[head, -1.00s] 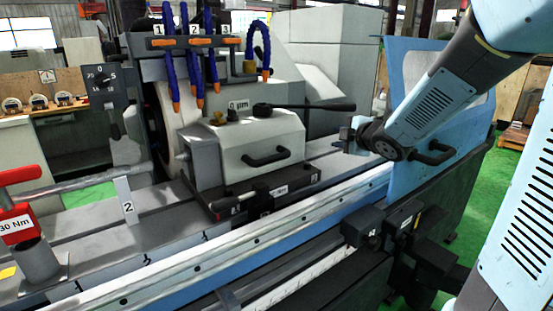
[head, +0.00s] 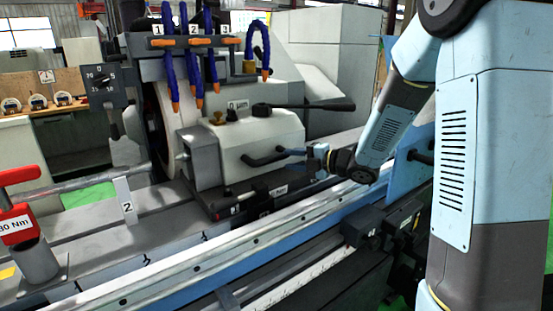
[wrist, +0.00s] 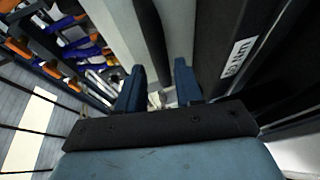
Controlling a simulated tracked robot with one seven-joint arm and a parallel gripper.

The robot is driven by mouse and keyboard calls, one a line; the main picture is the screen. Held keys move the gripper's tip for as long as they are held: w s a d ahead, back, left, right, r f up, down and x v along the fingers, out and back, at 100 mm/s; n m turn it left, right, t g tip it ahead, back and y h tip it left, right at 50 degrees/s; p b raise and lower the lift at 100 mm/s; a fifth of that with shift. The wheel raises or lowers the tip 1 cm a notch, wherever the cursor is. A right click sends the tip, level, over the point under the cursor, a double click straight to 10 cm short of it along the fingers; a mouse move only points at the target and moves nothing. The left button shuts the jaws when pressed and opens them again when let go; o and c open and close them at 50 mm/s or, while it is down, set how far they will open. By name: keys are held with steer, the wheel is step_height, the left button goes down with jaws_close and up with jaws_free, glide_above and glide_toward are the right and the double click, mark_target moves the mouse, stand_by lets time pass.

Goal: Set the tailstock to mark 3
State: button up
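The tailstock (head: 255,140) is a pale grey block on the machine's ways, in the middle of the head view. Its black front handle (head: 262,160) sticks out towards me. My gripper (head: 290,152) is at the right end of this handle, pointing left. In the wrist view my gripper (wrist: 158,85) has its two blue fingers apart. A dark bar (wrist: 150,35), seemingly the handle, runs between or just beyond them; I cannot tell whether they touch it. A black clamp bar with a white label (head: 278,191) is low on the tailstock; the label shows in the wrist view (wrist: 238,57).
Numbered blue coolant hoses (head: 205,60) hang behind the tailstock. A black lever (head: 315,105) juts right from its top. The silver rail (head: 200,258) runs along the front.

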glide_above(271, 179)
steer(key=shift+w+f, duration=0.1)
steer(key=shift+f, duration=0.65)
jaws_close()
